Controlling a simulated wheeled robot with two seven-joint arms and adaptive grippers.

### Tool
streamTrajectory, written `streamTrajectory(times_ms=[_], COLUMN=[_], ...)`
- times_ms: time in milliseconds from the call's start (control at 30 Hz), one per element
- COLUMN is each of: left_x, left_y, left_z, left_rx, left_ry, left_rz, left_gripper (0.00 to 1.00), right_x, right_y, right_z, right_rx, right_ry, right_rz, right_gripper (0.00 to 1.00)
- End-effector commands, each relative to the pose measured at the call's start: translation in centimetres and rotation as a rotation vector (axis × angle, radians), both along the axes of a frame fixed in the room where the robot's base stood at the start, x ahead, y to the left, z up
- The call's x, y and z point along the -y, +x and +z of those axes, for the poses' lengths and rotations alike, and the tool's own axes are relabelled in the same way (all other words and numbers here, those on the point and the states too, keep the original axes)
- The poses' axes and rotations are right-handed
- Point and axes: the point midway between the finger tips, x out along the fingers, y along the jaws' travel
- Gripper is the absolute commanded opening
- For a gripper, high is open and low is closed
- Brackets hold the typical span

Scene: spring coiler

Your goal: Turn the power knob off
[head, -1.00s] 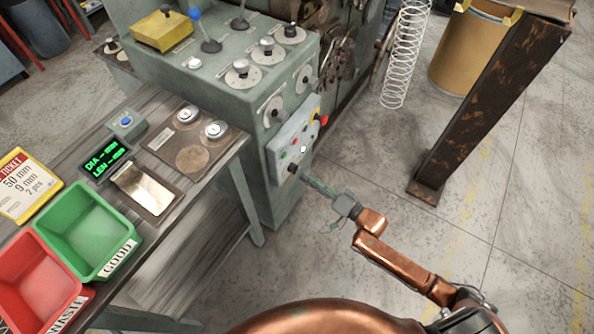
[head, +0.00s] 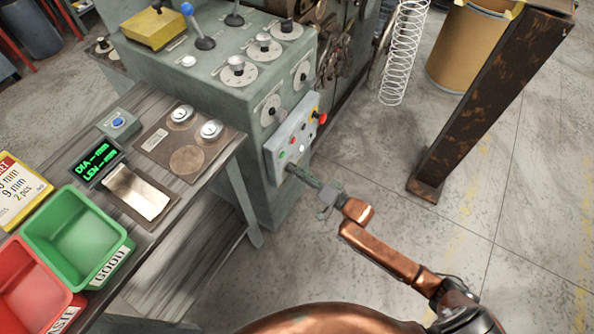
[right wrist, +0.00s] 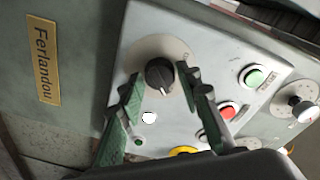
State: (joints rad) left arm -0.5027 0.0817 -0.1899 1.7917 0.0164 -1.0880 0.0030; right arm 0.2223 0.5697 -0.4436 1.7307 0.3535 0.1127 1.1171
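The power knob (right wrist: 160,75) is a round black knob with a pale pointer line on a grey dial. It sits at one end of the light grey control panel (right wrist: 205,52), seen in the right wrist view. In the head view the panel (head: 300,122) is on the green machine's side, and the knob is mostly hidden behind the fingertips. My right gripper (right wrist: 162,84) is open, with one green finger on each side of the knob and small gaps showing. In the head view the right gripper (head: 293,170) reaches the panel's lower end. My left gripper is not in view.
The panel also carries a green button (right wrist: 254,77), a red button (right wrist: 228,110), a white lamp (right wrist: 148,117) and a red emergency stop (head: 321,118). A workbench with a green bin (head: 118,262) stands left. A rusty post (head: 480,110) stands right. Floor between is clear.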

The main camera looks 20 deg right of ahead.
Motion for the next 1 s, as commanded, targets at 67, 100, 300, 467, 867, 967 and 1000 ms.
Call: streamTrajectory(times_ms=[67, 100, 300, 467, 867, 967, 1000], left_x=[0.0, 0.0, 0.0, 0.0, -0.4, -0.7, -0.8], left_y=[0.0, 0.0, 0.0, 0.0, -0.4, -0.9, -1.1], left_z=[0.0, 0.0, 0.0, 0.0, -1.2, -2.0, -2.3], left_rx=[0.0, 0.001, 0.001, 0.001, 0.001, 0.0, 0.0], left_ry=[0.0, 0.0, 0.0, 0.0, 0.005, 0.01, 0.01], left_rz=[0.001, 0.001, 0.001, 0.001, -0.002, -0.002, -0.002], left_gripper=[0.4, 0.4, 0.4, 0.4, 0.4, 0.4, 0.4], right_x=[0.0, 0.0, 0.0, 0.0, 0.0, 0.0, 0.0], right_y=[0.0, 0.0, 0.0, 0.0, 0.0, 0.0, 0.0], right_z=[0.0, 0.0, 0.0, 0.0, 0.0, 0.0, 0.0], right_rx=[0.0, 0.0, 0.0, 0.0, 0.072, 0.117, 0.138], right_ry=[0.0, 0.0, 0.0, 0.0, -0.094, -0.151, -0.178], right_rz=[0.0, 0.0, 0.0, 0.0, -0.001, -0.001, -0.001], right_gripper=[0.25, 0.22, 0.09, 0.02, 0.02, 0.02, 0.02])
